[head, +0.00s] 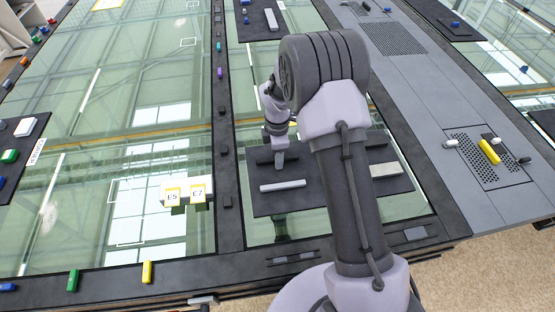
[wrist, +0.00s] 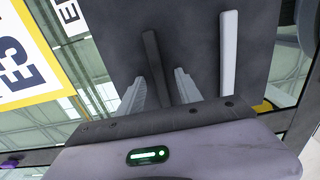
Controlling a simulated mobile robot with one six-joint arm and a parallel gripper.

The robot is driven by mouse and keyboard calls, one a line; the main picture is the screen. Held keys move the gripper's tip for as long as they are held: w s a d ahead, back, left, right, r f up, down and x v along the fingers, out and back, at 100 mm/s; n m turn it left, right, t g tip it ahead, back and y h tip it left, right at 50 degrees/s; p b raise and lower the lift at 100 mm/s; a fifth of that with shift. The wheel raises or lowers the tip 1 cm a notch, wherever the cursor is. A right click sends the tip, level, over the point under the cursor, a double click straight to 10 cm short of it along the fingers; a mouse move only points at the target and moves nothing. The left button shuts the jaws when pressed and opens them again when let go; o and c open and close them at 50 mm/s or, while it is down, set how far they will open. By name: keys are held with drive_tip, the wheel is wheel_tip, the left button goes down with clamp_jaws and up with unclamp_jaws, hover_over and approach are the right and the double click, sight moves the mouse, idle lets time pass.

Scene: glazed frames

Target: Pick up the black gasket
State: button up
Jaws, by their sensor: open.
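The black gasket (wrist: 154,55) is a long, thin dark bar on a dark mat (wrist: 195,45) in the wrist view. My gripper (wrist: 160,77) is open, with one pale finger on each side of the gasket's near part. I cannot tell whether the fingers touch it or how high they are above the mat. A light grey bar (wrist: 229,55) lies roughly parallel, to the right of the fingers. In the head view my gripper (head: 279,161) is over the mat (head: 262,202), behind the light grey bar (head: 283,185). The gasket is hard to make out there against the dark mat.
The mat lies on a glazed frame with dark edges (head: 228,185). White labels E5 (head: 172,195) and E7 (head: 198,190) stand left of it. A pale block (head: 385,169) lies on the mat's right side. A yellow piece (head: 489,151) is on a perforated panel far right.

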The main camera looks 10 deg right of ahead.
drive_tip(key=shift+f, duration=0.25)
drive_tip(key=shift+c, duration=0.2)
clamp_jaws()
drive_tip(key=shift+r, duration=0.15)
